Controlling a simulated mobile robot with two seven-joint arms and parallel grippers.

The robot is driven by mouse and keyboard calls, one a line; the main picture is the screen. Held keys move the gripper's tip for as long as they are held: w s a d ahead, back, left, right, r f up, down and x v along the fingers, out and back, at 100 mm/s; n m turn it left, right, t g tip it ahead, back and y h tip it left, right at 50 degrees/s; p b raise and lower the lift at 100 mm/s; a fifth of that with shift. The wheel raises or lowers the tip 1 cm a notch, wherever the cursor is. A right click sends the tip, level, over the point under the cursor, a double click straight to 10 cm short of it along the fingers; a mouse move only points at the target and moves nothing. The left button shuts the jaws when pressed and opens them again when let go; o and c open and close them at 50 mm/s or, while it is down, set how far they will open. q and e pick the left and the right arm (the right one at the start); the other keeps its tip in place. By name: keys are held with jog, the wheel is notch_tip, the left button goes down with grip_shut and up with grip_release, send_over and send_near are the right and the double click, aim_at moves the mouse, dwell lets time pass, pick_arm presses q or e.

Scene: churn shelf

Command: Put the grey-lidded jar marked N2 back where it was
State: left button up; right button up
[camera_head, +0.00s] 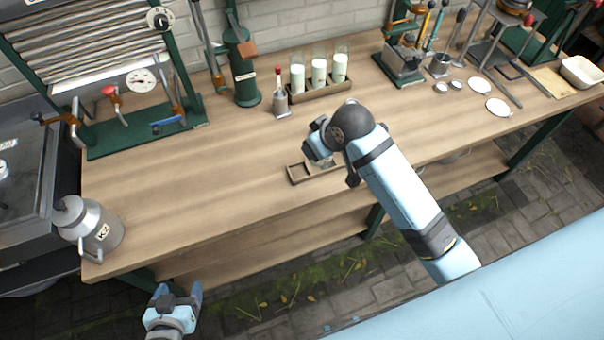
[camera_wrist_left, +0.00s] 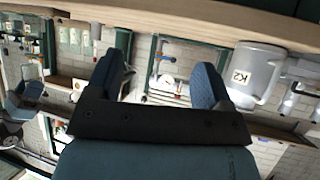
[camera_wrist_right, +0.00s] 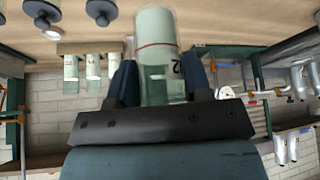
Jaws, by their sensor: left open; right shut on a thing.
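My right gripper (camera_head: 320,150) is low over the front middle of the bench, shut on a pale glass jar (camera_wrist_right: 158,30). In the right wrist view the jar has a red line around it and a mark of which only a "2" shows clearly. No grey lid can be made out. In the head view my gripper hides most of the jar. A small wooden tray with compartments (camera_head: 297,174) lies right under the gripper; I cannot tell whether the jar touches it. My left gripper (camera_head: 178,296) is open and empty, off the bench's front edge.
A grey can marked K2 (camera_head: 100,228) stands at the bench's left front corner. A wooden rack (camera_head: 325,91) with three milk-filled glasses stands at the back, beside a small red-topped device (camera_head: 281,98) and a green pump (camera_head: 243,75). The left middle of the bench is clear.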

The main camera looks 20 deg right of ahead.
jog(key=w+a+r+n+g+y+b, duration=0.2)
jog(key=w+r+n+g+y+b, duration=0.4)
jog(key=n+b, duration=0.5)
jog(key=shift+w+f+n+t+h+p, duration=0.15)
jog(key=shift+w+f+t+h+p, duration=0.15)
jog(key=shift+f, duration=3.2)
jog(key=shift+w+f+n+t+h+p, duration=0.1)
jog(key=shift+f+n+t+h+p, duration=0.25)
jog(key=shift+f, duration=3.1)
jog(key=shift+w+f+t+h+p, duration=0.2)
jog(key=shift+f+h, duration=0.25)
jog(key=shift+f, duration=3.05)
jog(key=shift+f, duration=0.15)
jog(key=o, duration=1.1)
jog(key=v, duration=1.2)
jog(key=shift+w+a+r, duration=0.1)
jog(key=shift+w+r, duration=0.05)
jog(key=shift+r, duration=0.1)
